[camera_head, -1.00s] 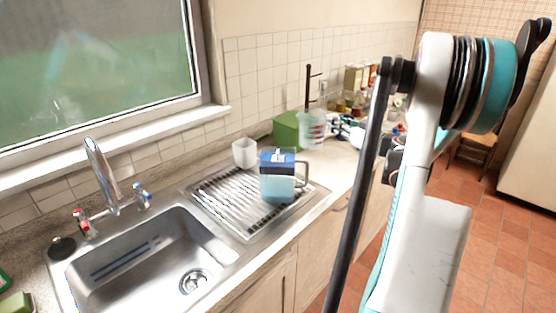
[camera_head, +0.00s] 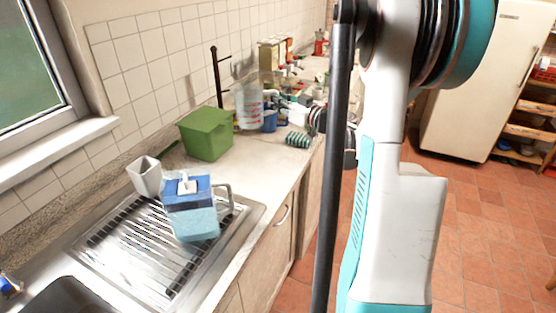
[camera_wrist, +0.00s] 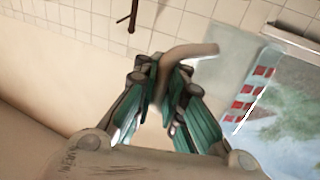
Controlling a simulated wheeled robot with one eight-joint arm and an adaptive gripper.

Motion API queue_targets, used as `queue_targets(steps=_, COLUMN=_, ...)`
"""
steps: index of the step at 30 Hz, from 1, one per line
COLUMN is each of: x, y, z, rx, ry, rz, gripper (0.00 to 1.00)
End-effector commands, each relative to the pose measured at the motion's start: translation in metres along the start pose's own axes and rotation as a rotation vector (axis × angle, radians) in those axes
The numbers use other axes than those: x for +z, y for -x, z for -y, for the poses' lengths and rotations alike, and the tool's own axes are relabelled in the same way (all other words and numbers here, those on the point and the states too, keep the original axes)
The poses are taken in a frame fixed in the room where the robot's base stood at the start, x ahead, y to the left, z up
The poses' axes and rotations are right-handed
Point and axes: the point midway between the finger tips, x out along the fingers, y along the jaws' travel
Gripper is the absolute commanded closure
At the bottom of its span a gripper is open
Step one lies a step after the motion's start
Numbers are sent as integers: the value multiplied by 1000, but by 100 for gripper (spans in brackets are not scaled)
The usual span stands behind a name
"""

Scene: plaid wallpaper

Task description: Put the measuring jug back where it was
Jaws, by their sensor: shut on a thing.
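The measuring jug (camera_head: 248,108) is clear, with red markings, and stands out beyond the green box in the head view. It also shows at the right of the wrist view (camera_wrist: 250,92), tilted in that picture. My gripper (camera_wrist: 172,78) is shut on the jug's curved handle, with the teal fingers on both sides of it. In the head view the fingers are small and hard to make out among the clutter to the right of the jug. I cannot tell whether the jug's base touches the counter.
A green box (camera_head: 205,135), a dark paper-roll stand (camera_head: 218,78), a blue cup (camera_head: 269,122) and a green striped item (camera_head: 298,139) crowd the jug. Bare counter lies before the green box.

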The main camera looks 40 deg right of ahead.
Motion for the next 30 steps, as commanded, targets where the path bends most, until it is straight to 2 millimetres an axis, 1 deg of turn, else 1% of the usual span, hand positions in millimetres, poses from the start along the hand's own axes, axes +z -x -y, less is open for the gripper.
queue_targets(steps=2, x=8, y=-2, z=4, rx=-3, ry=0, rz=0, gripper=100)
queue_targets(steps=5, x=26, y=-2, z=5, rx=-3, ry=0, rz=0, gripper=100)
queue_targets(steps=12, x=86, y=-2, z=4, rx=-2, ry=0, rz=0, gripper=100)
queue_targets(steps=18, x=132, y=-1, z=4, rx=-2, ry=0, rz=0, gripper=100)
queue_targets(steps=22, x=151, y=-1, z=4, rx=-2, ry=0, rz=0, gripper=100)
queue_targets(steps=28, x=161, y=-1, z=4, rx=-2, ry=0, rz=0, gripper=100)
queue_targets(steps=30, x=167, y=-1, z=4, rx=-2, ry=0, rz=0, gripper=100)
